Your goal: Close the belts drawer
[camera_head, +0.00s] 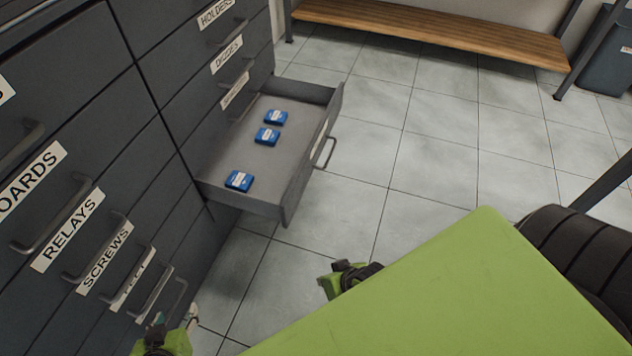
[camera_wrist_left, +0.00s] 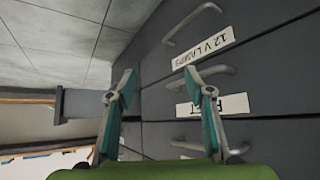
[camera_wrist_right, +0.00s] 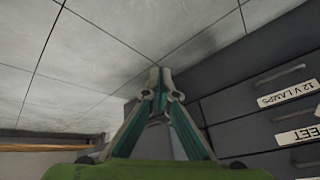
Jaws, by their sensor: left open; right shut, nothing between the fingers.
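One drawer (camera_head: 309,163) stands pulled out of the right column of the dark grey cabinet; the label on its front is turned away and I cannot read BELTS on it. Three small blue boxes lie inside. Its bar handle (camera_head: 330,153) faces right. My left gripper (camera_head: 175,316) is open and empty, low beside the cabinet and apart from the open drawer; its spread fingers show in the left wrist view (camera_wrist_left: 163,88). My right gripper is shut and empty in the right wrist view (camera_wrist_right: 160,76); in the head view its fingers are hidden.
Closed drawers with handles, labelled RELAYS (camera_head: 68,230) and SCREWS (camera_head: 104,257), fill the left column. A wooden bench (camera_head: 430,27) stands at the back, with a grey bin (camera_head: 606,65) at right. Tiled floor (camera_head: 430,150) right of the open drawer is clear.

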